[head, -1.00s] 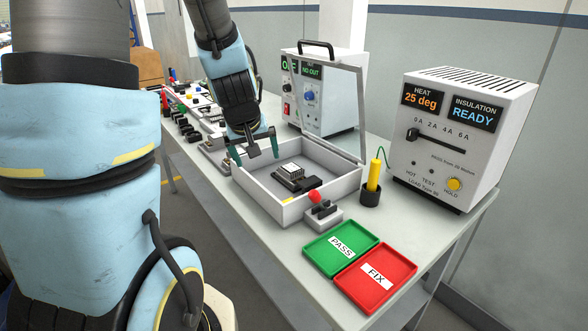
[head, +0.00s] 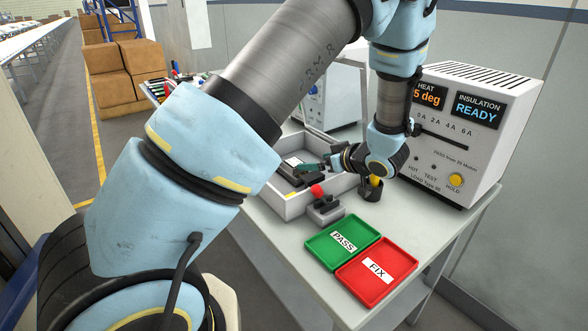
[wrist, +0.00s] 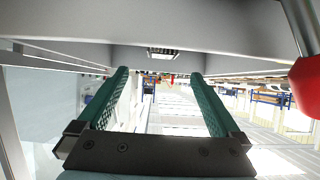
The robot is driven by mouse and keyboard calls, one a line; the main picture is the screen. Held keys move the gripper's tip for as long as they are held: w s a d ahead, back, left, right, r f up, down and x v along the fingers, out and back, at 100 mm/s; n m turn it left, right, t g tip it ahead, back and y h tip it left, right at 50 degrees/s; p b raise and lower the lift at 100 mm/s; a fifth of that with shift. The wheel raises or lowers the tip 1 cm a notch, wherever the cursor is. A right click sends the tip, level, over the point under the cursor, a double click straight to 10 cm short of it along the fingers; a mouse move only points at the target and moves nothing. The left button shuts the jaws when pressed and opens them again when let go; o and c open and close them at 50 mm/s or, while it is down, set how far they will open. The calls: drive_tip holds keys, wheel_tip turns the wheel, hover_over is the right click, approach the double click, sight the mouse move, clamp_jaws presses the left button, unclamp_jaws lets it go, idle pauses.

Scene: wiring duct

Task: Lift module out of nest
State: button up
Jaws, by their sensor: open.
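The dark module with a white top (head: 293,162) sits in its dark nest (head: 303,180) inside the open white box (head: 295,205). It shows small between my fingers, beyond their tips, in the wrist view (wrist: 163,53). My gripper (head: 310,168) reaches in from the right over the box, lying nearly sideways. Its green fingers are apart and empty, as the wrist view (wrist: 160,76) shows. The fingertips look close to the module in the head view, but I cannot tell whether they touch. My arm hides part of the box's right side.
A red-knobbed clamp (head: 323,208) stands at the box's near end. The green PASS tray (head: 343,241) and red FIX tray (head: 377,273) lie in front. A yellow probe in a black holder (head: 372,190) and the white tester (head: 465,135) stand at the right.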

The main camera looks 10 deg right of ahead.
sight(296, 163)
drive_tip(key=x, duration=0.4)
drive_tip(key=shift+p, duration=0.4)
drive_tip(key=shift+p+x, duration=1.2)
drive_tip(key=shift+x, duration=1.45)
drive_tip(key=shift+s+a, duration=0.15)
clamp_jaws()
